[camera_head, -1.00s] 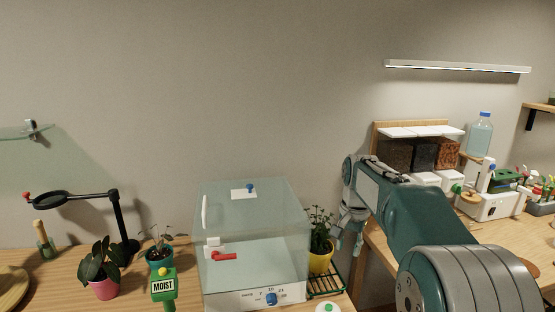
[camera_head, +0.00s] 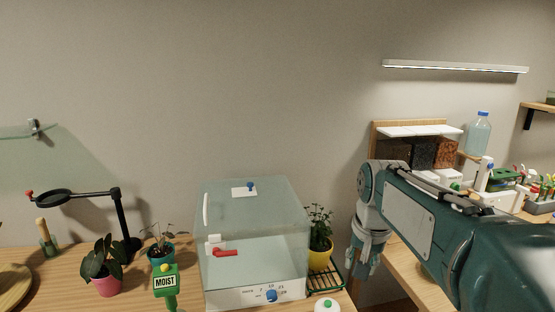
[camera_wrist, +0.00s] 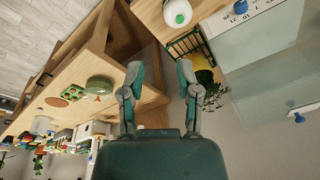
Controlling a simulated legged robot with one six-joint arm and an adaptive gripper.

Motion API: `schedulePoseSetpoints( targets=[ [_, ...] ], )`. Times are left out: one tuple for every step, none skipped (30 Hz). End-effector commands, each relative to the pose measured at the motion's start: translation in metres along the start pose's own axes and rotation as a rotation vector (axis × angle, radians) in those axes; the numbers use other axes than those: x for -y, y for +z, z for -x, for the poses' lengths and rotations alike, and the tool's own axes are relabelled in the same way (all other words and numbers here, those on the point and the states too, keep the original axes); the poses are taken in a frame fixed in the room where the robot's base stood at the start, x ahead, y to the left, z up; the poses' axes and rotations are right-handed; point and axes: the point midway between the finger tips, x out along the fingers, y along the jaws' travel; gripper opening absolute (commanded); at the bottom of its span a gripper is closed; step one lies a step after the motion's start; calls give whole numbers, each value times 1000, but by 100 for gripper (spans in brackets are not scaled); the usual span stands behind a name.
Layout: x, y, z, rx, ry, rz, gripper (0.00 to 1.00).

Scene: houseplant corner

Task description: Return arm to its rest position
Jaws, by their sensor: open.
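My gripper (camera_wrist: 158,85) is open and empty in the wrist view, its two fingers apart over the gap between the two tables. In the head view my gripper (camera_head: 364,258) hangs down at the end of my folded arm, right of the yellow pot (camera_head: 320,256) and above the gap; its fingertips are too small there to make out well. My arm reaches in from the right edge and hides part of the right table.
A clear cabinet (camera_head: 254,240) stands on the left table (camera_head: 65,290), with a green rack (camera_head: 327,279) and a white round item with a green knob (camera_head: 327,305) beside it. The right table (camera_head: 408,272) holds a shelf unit (camera_head: 415,131) and a bottle (camera_head: 478,133). Free air lies above the cabinet.

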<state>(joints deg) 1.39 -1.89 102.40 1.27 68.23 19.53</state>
Motion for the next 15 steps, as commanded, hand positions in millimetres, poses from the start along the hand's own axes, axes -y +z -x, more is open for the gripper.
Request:
schedulePoseSetpoints(
  targets=[
    [-5,16,7,-24,-7,27,43],
    [-8,25,9,-37,-11,44,43],
    [-12,36,12,-54,-15,65,43],
    [-14,44,13,-67,-18,83,43],
    [-17,53,15,-80,-21,98,43],
    [-21,64,16,-96,-24,121,43],
    [-24,73,16,-110,-26,137,43],
    [-28,82,16,-122,-28,154,43],
    [-31,93,16,-140,-31,175,43],
    [-35,101,15,-153,-32,192,43],
    [-38,110,14,-166,-34,208,43],
    [-42,121,12,-184,-36,230,43],
    [-45,129,11,-198,-37,247,43],
    [-48,137,9,-211,-38,263,43],
    [-52,148,5,-226,-39,284,43]
  ],
)
